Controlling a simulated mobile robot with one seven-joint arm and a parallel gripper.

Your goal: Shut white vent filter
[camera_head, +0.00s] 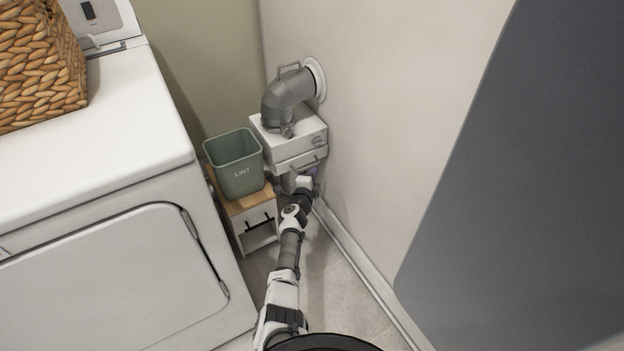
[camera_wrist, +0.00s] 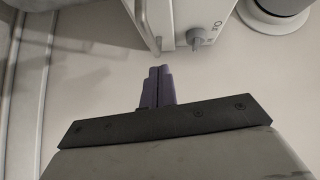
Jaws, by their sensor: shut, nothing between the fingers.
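The white vent filter box (camera_head: 286,136) is on the wall under a grey duct elbow, in the corner. Its lower front panel (camera_head: 301,160) has a bar handle and seems to stand a little proud of the box; how far is hard to tell. My gripper (camera_head: 309,173) is just below and in front of this panel, its tips partly hidden by my wrist. In the wrist view, my gripper (camera_wrist: 158,76) is shut and empty. The white box (camera_wrist: 186,14) with a grey knob (camera_wrist: 197,38) shows ahead, apart from the fingertips.
A green lint bin (camera_head: 236,164) stands on a small wood-topped cabinet (camera_head: 245,203) left of the filter. A white dryer (camera_head: 110,190) with a wicker basket (camera_head: 38,62) fills the left. The wall (camera_head: 380,130) is close on the right. Floor is clear below.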

